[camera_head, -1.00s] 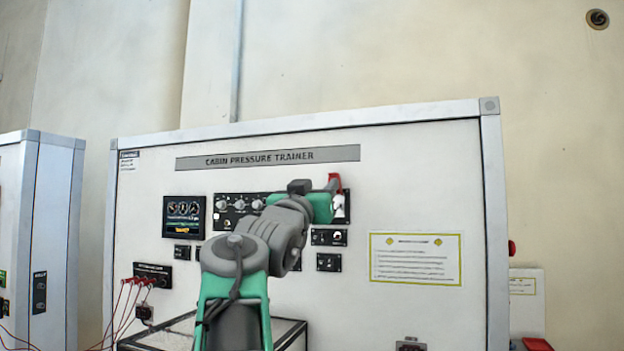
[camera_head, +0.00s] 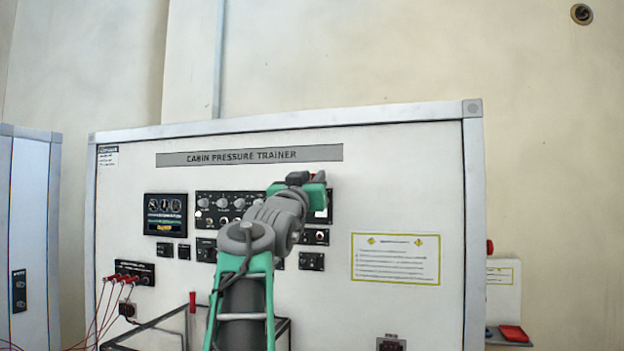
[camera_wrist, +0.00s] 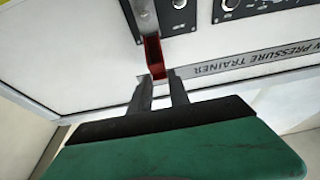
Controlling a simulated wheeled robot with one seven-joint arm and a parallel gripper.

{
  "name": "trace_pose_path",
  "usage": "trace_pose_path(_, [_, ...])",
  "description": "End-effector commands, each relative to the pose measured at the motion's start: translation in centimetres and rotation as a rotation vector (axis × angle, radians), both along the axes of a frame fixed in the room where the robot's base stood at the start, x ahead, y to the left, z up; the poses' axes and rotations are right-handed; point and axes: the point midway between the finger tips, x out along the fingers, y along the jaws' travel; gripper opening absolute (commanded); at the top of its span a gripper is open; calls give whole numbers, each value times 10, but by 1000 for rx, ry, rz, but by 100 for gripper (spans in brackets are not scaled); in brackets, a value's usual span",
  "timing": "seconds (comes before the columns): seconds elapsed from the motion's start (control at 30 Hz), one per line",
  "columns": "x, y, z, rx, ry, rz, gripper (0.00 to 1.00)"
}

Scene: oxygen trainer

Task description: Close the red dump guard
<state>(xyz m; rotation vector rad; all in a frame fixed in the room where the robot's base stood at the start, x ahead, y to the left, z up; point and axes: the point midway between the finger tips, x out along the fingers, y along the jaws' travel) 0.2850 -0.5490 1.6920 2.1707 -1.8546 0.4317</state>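The red dump guard (camera_wrist: 153,57) shows in the wrist view at the panel's edge, reaching toward the title strip, so it looks raised. Its outer end lies at the tips of my gripper (camera_wrist: 160,77), whose two grey fingers stand a little apart. I cannot tell whether they touch it.
The trainer board (camera_head: 400,190) carries a title strip (camera_head: 250,156), a small screen (camera_head: 165,214), knob panels and a yellow-edged notice (camera_head: 395,259). Red leads (camera_head: 118,278) hang at lower left. A red upright piece (camera_head: 192,302) stands by the tray below.

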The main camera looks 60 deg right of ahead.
Motion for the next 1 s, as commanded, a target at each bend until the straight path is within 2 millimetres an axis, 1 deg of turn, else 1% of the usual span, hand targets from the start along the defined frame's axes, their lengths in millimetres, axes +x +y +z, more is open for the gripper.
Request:
trace_pose_path(0.03, [0,0,0,0,0,0,17])
trace_pose_path(0.2, [0,0,0,0,0,0,3])
trace_pose_path(0.27, [0,0,0,0,0,0,0])
trace_pose_path(1.0, [0,0,0,0,0,0,0])
